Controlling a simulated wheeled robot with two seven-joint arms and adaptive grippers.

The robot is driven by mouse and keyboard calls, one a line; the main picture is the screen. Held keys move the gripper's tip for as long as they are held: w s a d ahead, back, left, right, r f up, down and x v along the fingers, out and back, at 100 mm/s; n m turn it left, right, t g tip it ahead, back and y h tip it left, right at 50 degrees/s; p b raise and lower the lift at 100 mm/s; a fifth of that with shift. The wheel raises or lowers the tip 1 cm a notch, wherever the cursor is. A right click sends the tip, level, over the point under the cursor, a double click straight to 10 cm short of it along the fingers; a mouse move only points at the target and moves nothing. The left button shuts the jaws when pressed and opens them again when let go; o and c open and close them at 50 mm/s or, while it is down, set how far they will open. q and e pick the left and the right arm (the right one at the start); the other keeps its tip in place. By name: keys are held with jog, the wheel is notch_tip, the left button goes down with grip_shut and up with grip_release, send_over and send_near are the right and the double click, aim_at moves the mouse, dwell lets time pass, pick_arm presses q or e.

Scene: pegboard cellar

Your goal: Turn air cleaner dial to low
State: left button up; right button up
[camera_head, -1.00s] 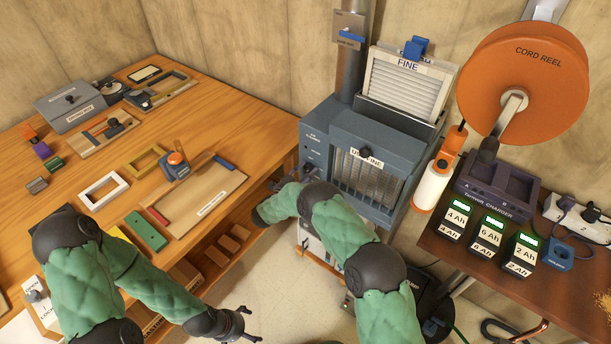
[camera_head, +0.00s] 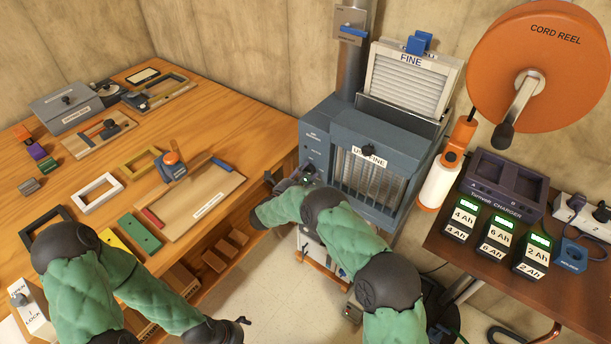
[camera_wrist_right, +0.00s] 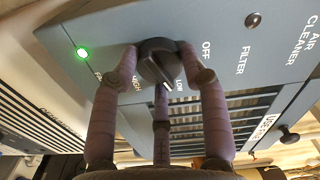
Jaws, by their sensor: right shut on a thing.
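The air cleaner (camera_head: 318,128) is a blue-grey box against the wall. In the right wrist view its panel (camera_wrist_right: 230,45) carries a dark round dial (camera_wrist_right: 158,58) with labels OFF, LOW and HIGH. The dial's white mark points near the LOW label, on the side toward HIGH. My right gripper (camera_wrist_right: 160,75) is shut on the dial, with purple fingers around it. In the head view the right gripper (camera_head: 288,184) is at the cleaner's front and hides the dial. My left gripper (camera_head: 240,328) is empty, low over the floor, its fingers apart and partly cut off.
A green lamp (camera_wrist_right: 82,53) is lit beside the dial. A wooden bench (camera_head: 120,155) with frames and small tools is at left. An orange cord reel (camera_head: 535,70) and a side table (camera_head: 480,265) with a charger and batteries are at right.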

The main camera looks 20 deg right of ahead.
jog(key=shift+d+r, duration=0.2)
jog(key=shift+r, duration=0.2)
jog(key=o, duration=1.1)
jog(key=shift+o, duration=0.2)
jog(key=shift+d, duration=0.1)
jog(key=shift+f, duration=0.15)
jog(key=shift+s+a+f, duration=0.1)
jog(key=shift+a, duration=0.1)
jog(key=shift+s+a, duration=0.2)
jog(key=shift+a, duration=0.1)
jog(key=v, duration=1.1)
